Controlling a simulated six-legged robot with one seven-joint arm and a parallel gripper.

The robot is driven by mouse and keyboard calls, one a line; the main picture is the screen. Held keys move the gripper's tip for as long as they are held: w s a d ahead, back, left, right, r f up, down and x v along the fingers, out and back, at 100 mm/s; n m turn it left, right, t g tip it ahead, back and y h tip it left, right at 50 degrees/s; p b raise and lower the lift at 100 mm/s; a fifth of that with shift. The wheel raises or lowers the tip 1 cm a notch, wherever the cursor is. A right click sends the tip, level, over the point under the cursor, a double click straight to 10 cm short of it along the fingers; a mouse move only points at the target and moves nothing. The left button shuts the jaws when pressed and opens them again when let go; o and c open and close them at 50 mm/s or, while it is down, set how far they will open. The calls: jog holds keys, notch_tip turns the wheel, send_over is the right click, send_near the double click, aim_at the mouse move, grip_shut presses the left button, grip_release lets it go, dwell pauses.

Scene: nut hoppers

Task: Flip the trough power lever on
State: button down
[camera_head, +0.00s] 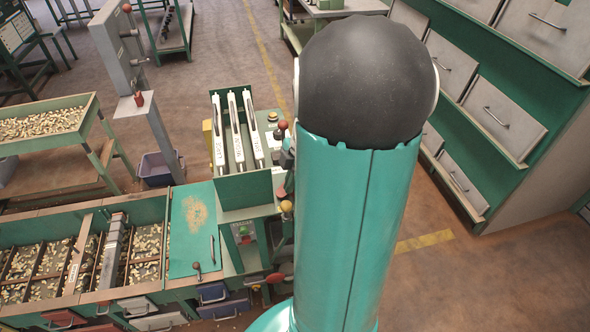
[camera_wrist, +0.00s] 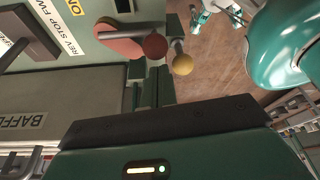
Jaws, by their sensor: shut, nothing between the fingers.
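In the wrist view a red-knobbed lever (camera_wrist: 153,46) with a grey rod and a red disc base stands on a pale panel. A yellow "ON" label (camera_wrist: 75,5) lies to its left, partly cut off. The visible words do not show whether this is the trough power lever, nor its on/off state. A yellow ball knob (camera_wrist: 182,64) is just right of it. My gripper (camera_wrist: 168,128) fills the bottom of the wrist view as a green housing with a dark bar. It is shut and empty, apart from the knobs. In the head view my arm hides it.
A "REV STOP FWD" label (camera_wrist: 62,36) and a dark lever (camera_wrist: 30,38) are at the upper left, with a "BAFFLE" label (camera_wrist: 24,125) below. In the head view the control stand (camera_head: 250,190) adjoins the nut trough (camera_head: 80,250). Drawers (camera_head: 500,110) line the right.

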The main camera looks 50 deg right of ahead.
jog(key=shift+x, duration=1.4)
